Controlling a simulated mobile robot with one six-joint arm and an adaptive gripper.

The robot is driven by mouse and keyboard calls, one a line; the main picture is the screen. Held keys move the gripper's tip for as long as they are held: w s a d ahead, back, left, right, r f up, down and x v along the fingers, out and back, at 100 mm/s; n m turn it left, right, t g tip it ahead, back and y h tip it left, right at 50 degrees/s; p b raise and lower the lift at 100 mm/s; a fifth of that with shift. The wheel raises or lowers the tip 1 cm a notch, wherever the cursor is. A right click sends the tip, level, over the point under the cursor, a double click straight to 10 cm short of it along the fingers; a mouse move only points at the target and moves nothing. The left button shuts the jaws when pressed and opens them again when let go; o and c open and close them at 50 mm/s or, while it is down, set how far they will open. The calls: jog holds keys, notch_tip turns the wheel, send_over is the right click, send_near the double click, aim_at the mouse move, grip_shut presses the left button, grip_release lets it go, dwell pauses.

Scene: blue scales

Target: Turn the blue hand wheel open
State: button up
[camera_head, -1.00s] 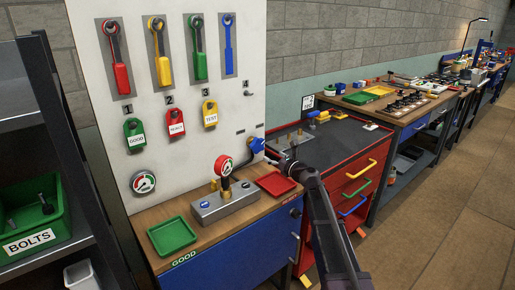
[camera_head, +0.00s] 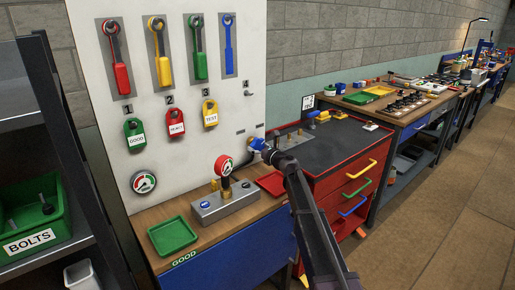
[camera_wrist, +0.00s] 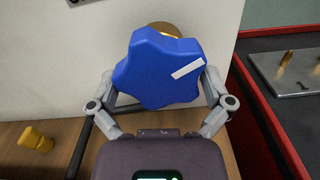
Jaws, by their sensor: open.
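The blue hand wheel (camera_wrist: 158,65) fills the upper middle of the wrist view. It is lobed, with a white stripe on its right part, and a brass-coloured part shows behind it. In the head view the wheel (camera_head: 258,144) is small, beside the white panel's lower right edge. My gripper (camera_wrist: 158,95) is open, with one finger to the left of the wheel and one to the right. The fingertips are partly hidden by the wheel, so I cannot tell whether they touch it. In the head view my gripper (camera_head: 268,151) is right at the wheel.
The white panel (camera_head: 185,190) rises behind. A red tool cabinet (camera_head: 330,185) stands close on the right.

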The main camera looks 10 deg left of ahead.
jog(key=c, duration=0.8)
jog(key=shift+o, duration=0.2)
jog(key=shift+n, duration=0.4)
jog(key=n, duration=0.5)
jog(key=shift+w+d, duration=0.1)
jog(key=n, duration=0.6)
jog(key=shift+w+d+r+n, duration=0.1)
jog(key=shift+r+n, duration=0.05)
jog(key=shift+n, duration=0.25)
jog(key=n, duration=0.6)
jog(key=shift+r+p, duration=0.2)
jog(key=shift+p, duration=0.1)
jog(key=n, duration=0.5)
jog(key=shift+d+r, duration=0.1)
jog(key=shift+n, duration=0.3)
